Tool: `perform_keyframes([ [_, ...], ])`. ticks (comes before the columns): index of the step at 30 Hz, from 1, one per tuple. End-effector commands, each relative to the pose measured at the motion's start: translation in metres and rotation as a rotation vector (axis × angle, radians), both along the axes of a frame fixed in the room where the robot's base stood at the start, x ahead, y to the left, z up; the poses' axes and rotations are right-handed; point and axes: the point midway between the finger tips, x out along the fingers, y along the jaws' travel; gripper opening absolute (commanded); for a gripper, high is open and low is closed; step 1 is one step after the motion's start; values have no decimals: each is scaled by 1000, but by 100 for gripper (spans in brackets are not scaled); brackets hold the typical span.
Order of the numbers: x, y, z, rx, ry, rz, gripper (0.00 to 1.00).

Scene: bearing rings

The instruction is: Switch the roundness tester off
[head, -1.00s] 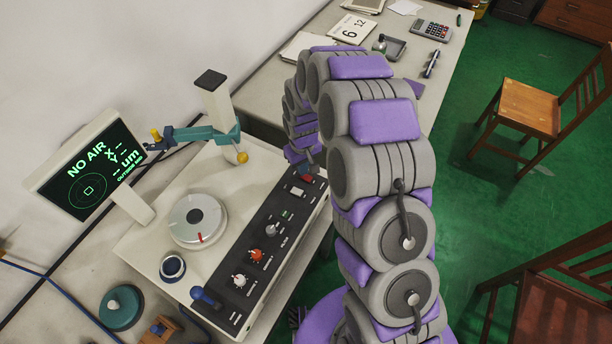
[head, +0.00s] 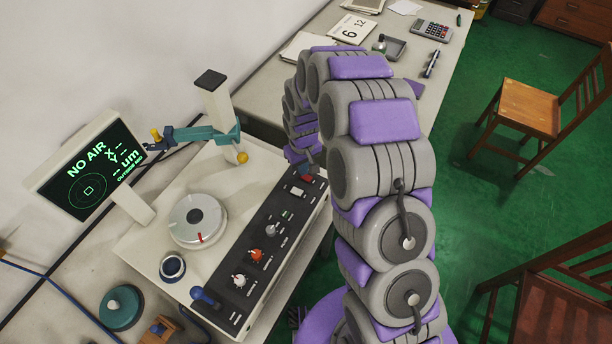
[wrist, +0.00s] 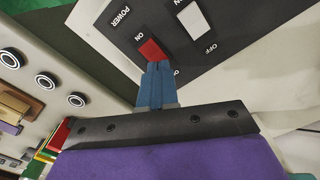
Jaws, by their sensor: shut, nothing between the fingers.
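The roundness tester (head: 190,262) stands on the bench with a black control panel (head: 262,262) along its right side. Its tilted screen (head: 88,182) is lit and reads NO AIR in green. In the wrist view the panel shows the word POWER, a red piece (wrist: 151,50) by the ON label and a white piece (wrist: 194,20) near the OFF label. My gripper (wrist: 156,68) is shut and empty, its blue fingertips right at the red piece. I cannot tell whether they touch it.
A round turntable (head: 197,220) and a column with a teal arm (head: 205,133) stand on the tester. Knobs and a blue lever (head: 204,297) line the panel. A calculator (head: 431,30) lies on the bench behind. A wooden chair (head: 525,105) stands on the green floor.

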Motion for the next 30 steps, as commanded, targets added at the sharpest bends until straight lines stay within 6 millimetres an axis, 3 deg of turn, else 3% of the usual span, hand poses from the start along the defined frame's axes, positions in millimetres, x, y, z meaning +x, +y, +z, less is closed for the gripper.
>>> perform_keyframes([
  [30, 0, 0, -8, 0, 0, 0, 0],
])
